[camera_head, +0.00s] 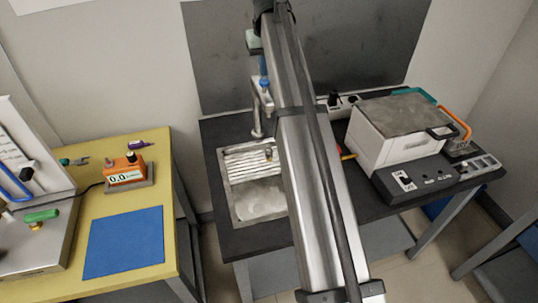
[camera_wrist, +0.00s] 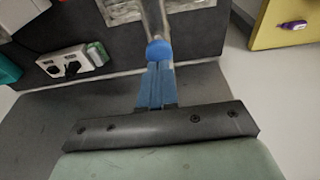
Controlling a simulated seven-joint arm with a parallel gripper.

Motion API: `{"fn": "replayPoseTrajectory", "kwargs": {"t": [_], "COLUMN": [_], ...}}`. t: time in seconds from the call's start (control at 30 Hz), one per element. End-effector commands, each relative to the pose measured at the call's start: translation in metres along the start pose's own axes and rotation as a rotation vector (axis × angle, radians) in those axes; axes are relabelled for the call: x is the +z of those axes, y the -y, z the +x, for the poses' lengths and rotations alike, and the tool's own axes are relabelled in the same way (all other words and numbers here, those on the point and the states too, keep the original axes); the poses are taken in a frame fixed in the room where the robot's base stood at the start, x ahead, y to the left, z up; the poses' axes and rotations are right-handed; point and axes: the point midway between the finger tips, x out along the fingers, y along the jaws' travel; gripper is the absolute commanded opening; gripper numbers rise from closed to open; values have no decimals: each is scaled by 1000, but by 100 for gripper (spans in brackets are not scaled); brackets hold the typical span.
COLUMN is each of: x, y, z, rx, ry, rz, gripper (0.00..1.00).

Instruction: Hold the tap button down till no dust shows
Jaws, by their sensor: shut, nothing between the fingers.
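The chrome tap (camera_head: 258,115) stands at the back of the sink (camera_head: 235,205), with a blue button (camera_head: 264,84) on top. The button also shows in the wrist view (camera_wrist: 159,50). My gripper (camera_head: 263,74) is above the button, its blue fingers pointing down. In the wrist view, the closed fingers (camera_wrist: 157,68) meet the button's edge in the picture. I cannot tell whether they press it or are just above it. The arm hides the sink's right side. Grey patches show in the basin; I cannot tell whether they are dust.
A white box machine (camera_head: 385,150) and a control panel (camera_head: 405,184) stand right on the black bench. A socket strip (camera_head: 345,104) is behind. The yellow table (camera_head: 190,215) at left holds an orange scale (camera_head: 125,170) and blue mat (camera_head: 125,242). A grey panel (camera_head: 215,60) rises behind the tap.

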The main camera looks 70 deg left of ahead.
Motion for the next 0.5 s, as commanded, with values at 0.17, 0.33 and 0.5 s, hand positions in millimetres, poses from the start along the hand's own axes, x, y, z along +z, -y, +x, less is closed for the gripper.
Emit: {"fn": "replayPoseTrajectory", "kwargs": {"t": [0.17,0.33,0.5], "x": [0,1,2], "y": [0,0,0], "z": [1,4,9], "rx": [0,0,0], "ry": [0,0,0], "rz": [0,0,0], "gripper": [0,0,0]}}
